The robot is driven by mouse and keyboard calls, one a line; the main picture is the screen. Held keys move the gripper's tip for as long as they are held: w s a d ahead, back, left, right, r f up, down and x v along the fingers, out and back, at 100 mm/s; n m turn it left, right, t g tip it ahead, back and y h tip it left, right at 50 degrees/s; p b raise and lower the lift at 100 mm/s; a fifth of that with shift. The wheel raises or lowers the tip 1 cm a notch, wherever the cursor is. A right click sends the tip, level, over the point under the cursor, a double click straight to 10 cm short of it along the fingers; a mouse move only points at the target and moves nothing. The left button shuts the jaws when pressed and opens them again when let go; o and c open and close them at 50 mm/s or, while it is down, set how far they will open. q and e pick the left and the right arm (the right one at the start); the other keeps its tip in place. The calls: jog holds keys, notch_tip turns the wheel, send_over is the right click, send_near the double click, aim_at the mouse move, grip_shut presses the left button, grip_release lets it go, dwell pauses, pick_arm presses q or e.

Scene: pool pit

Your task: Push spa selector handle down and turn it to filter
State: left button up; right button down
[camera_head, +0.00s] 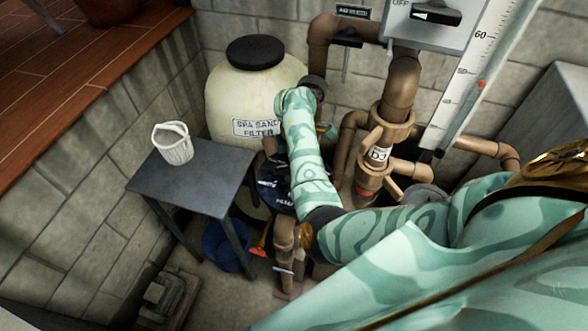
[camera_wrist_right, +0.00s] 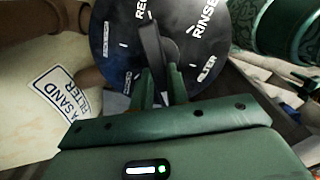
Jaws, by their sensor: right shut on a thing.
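The spa selector is a round black dial with white lettering (camera_head: 268,186), partly covered by my right arm in the head view. In the right wrist view the dial face (camera_wrist_right: 117,50) shows RINSE at upper right and part of the word FILTER at lower right. Its dark handle (camera_wrist_right: 152,47) stands out over the dial. My right gripper (camera_wrist_right: 160,88) has its green fingers on either side of the handle's near end and is shut on it. The fingers are hidden behind my arm in the head view. My left gripper is not in view.
The cream spa sand filter tank (camera_head: 235,100) stands behind the selector. Brown pipes (camera_head: 402,85) rise at its right. A dark side table (camera_head: 190,180) with a white cup-shaped container (camera_head: 172,145) stands left. A blue bucket (camera_head: 224,245) sits on the floor.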

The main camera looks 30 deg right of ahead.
jog(key=shift+f+b, duration=0.3)
jog(key=shift+f, duration=0.1)
jog(key=shift+r+n+p, duration=0.15)
jog(key=shift+n+p, duration=0.35)
jog(key=shift+n, duration=0.4)
jog(key=n+p, duration=0.1)
jog(key=n, duration=0.3)
jog(key=shift+r, duration=0.1)
jog(key=n+p, duration=0.1)
jog(key=n, duration=0.3)
jog(key=shift+s+p, duration=0.1)
jog(key=shift+p, duration=0.25)
jog(key=shift+f+n, duration=0.25)
jog(key=shift+n, duration=0.85)
jog(key=c, duration=1.2)
grip_release()
jog(key=shift+c, duration=0.2)
jog(key=shift+r+p, duration=0.15)
jog(key=shift+p, duration=0.15)
